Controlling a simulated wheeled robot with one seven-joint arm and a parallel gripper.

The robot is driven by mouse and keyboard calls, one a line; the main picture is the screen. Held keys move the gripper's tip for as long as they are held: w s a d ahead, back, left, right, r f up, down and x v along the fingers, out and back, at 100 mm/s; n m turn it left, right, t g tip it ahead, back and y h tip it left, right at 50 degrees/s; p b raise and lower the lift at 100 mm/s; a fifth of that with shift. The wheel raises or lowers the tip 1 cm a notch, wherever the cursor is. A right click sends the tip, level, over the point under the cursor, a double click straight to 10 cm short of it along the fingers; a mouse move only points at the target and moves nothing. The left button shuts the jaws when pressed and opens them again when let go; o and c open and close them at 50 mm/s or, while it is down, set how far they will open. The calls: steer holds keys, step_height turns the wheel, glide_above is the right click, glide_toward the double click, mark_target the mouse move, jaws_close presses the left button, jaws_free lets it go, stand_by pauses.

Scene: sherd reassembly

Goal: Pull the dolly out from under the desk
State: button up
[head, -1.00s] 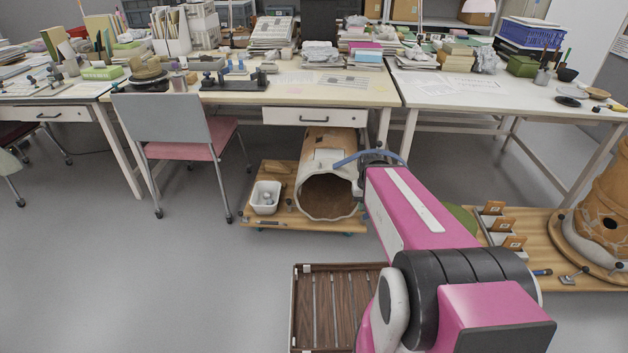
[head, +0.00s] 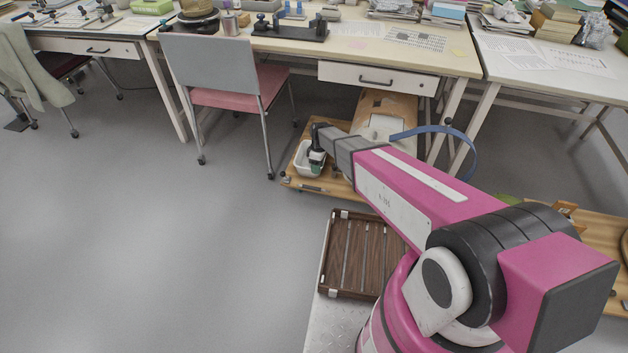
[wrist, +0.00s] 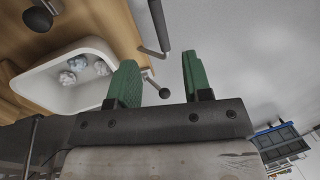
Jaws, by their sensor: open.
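The dolly (head: 338,186) is a low wooden board partly under the desk (head: 350,50), bearing a large tan pottery vessel (head: 392,103) and a white tub (head: 303,163). My arm hides part of the dolly and the vessel. In the wrist view the board (wrist: 118,22) and the tub (wrist: 62,95), with several pale crumpled lumps, lie at the left. A dark-gripped handle (wrist: 158,24) on a metal bracket shows at the board's edge, beyond my fingertips and apart from them. My gripper (wrist: 158,57) is open and empty, its green fingers over the dolly's front left in the head view (head: 318,158).
A grey and pink chair (head: 220,80) stands left of the dolly. A slatted brown crate (head: 345,250) sits by my base. Desk legs stand right of the vessel. Another wooden board (head: 600,235) is at right. The floor at left is clear.

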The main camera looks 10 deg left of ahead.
steer(key=shift+n, duration=0.3)
steer(key=f, duration=0.3)
steer(key=s+a+f, duration=0.1)
steer(key=f, duration=0.7)
steer(key=shift+s+a+f, duration=0.2)
steer(key=shift+s+f, duration=0.05)
steer(key=shift+s, duration=0.1)
jaws_close()
